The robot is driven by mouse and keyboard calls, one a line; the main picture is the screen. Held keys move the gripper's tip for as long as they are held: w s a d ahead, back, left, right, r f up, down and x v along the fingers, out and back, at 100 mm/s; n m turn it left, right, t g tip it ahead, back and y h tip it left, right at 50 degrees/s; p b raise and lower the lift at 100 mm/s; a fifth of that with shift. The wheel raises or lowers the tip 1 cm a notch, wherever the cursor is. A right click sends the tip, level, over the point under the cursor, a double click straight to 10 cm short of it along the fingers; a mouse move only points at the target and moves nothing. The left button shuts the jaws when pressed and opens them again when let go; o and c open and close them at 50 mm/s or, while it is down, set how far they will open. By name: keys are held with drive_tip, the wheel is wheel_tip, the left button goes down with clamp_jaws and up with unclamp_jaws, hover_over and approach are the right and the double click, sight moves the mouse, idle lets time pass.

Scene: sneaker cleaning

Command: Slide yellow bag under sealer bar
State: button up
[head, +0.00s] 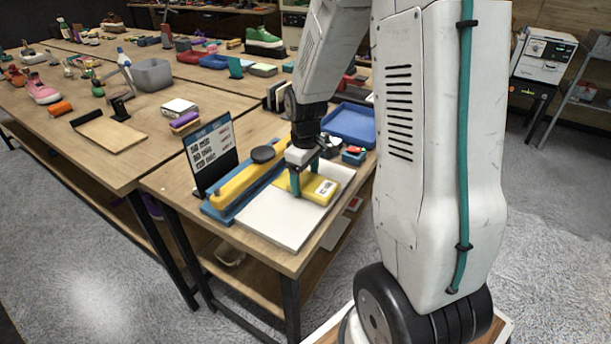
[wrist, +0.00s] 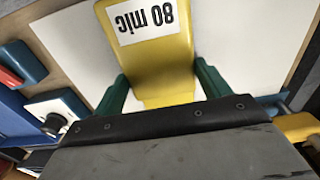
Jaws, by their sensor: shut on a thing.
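The yellow bag (head: 323,190), flat with a white label, lies on or just above a white board (head: 268,222). In the wrist view the bag (wrist: 152,60) shows its label upside down, reading "80 mic". My gripper (head: 304,177) has green fingers, one on each side of the bag, and is shut on it; the fingers also show in the wrist view (wrist: 161,88). The sealer (head: 240,183), a blue base under a long yellow bar with a black round knob, is just left of the bag. I cannot tell whether bag and sealer touch.
A blue tray (head: 350,124) and a small blue box with red and green parts (head: 354,155) are beyond the board. The front of the board is clear.

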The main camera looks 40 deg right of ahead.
drive_tip(key=shift+w, duration=0.1)
drive_tip(key=shift+w+a, duration=0.3)
drive_tip(key=shift+w, duration=0.4)
drive_tip(key=shift+w+a, duration=0.25)
drive_tip(key=shift+w, duration=0.5)
drive_tip(key=shift+w+a, duration=0.3)
drive_tip(key=shift+w, duration=0.4)
drive_tip(key=o, duration=1)
drive_tip(key=shift+o, duration=0.2)
drive_tip(key=shift+r, duration=0.15)
wheel_tip(320, 180, up, 8)
drive_tip(key=shift+f, duration=0.2)
